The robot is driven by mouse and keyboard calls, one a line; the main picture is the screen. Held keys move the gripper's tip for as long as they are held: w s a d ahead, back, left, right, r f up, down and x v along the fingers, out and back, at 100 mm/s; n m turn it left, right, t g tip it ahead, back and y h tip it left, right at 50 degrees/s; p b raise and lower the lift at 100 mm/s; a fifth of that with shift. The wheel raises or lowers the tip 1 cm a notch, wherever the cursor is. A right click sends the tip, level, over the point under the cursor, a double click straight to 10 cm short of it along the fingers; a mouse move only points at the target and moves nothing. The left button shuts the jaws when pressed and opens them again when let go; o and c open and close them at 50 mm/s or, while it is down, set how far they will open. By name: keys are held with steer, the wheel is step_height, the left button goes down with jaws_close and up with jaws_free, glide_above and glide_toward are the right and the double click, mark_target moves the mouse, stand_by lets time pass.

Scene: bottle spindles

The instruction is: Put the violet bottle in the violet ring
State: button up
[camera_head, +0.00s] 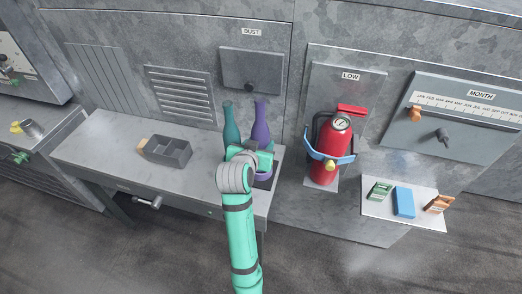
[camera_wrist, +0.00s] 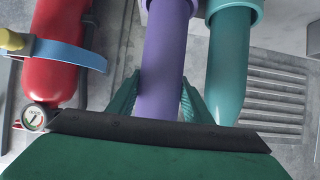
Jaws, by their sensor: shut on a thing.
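The violet bottle (camera_head: 262,122) stands upright at the right end of the grey bench in the head view. My gripper (camera_wrist: 158,98) is shut on it, with a green finger on each side of the bottle (camera_wrist: 163,65) in the wrist view. The violet ring (camera_head: 263,178) shows partly below my gripper in the head view. In the wrist view, the ring (camera_wrist: 172,8) at the top edge appears around the bottle's lower part. My gripper hides much of the bottle's lower half in the head view, and the bottle's base is out of sight.
A teal bottle (camera_head: 230,125) stands close beside the violet one, with a teal ring (camera_wrist: 236,8) around it. A red fire extinguisher (camera_head: 328,148) hangs to the right.

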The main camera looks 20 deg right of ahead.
steer(key=shift+w+d+f, duration=0.15)
steer(key=shift+f, duration=0.15)
steer(key=shift+w+d+f, duration=0.1)
steer(key=shift+w+f, duration=0.05)
steer(key=shift+f, duration=0.7)
steer(key=shift+w+f, duration=0.1)
steer(key=shift+f, duration=0.85)
steer(key=o, duration=1.4)
steer(key=shift+f, duration=0.1)
